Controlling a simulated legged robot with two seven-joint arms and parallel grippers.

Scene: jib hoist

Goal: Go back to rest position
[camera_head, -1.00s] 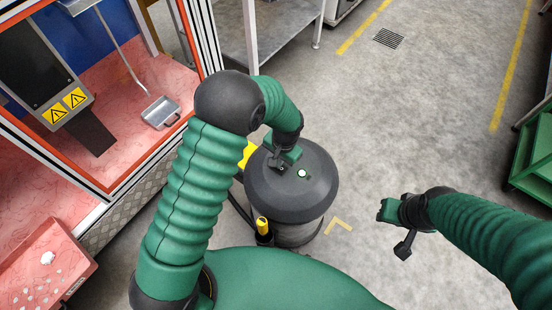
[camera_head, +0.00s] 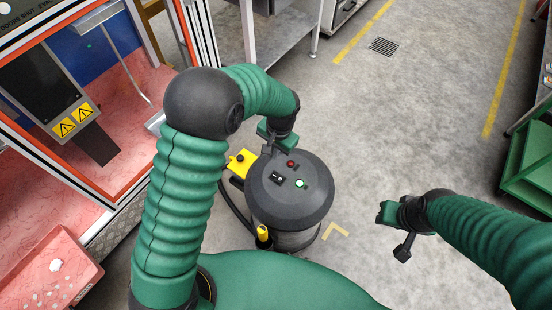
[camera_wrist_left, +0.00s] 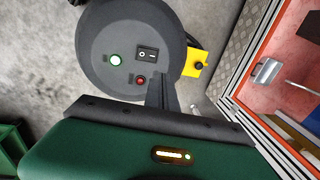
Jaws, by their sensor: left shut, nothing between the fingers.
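My left gripper (camera_head: 268,150) is shut and empty, beside the far left edge of a dark round drum-like machine (camera_head: 312,208) in the head view. The machine's top bears a black rocker switch (camera_head: 278,177), a red button (camera_head: 291,164) and a lit green-white button (camera_head: 299,183). In the left wrist view the shut fingers (camera_wrist_left: 161,82) overlap the rim of the machine's top (camera_wrist_left: 100,50), near the red button (camera_wrist_left: 140,80). My right gripper (camera_head: 386,213) hangs over bare floor at the right; its finger gap is not clear.
A yellow box with a black knob (camera_head: 241,163) is at the machine's left side. An orange-framed cabinet (camera_head: 130,180) and a red tray (camera_head: 50,280) stand left, a metal table (camera_head: 285,35) behind, a green rack (camera_head: 530,165) right. Floor between is open.

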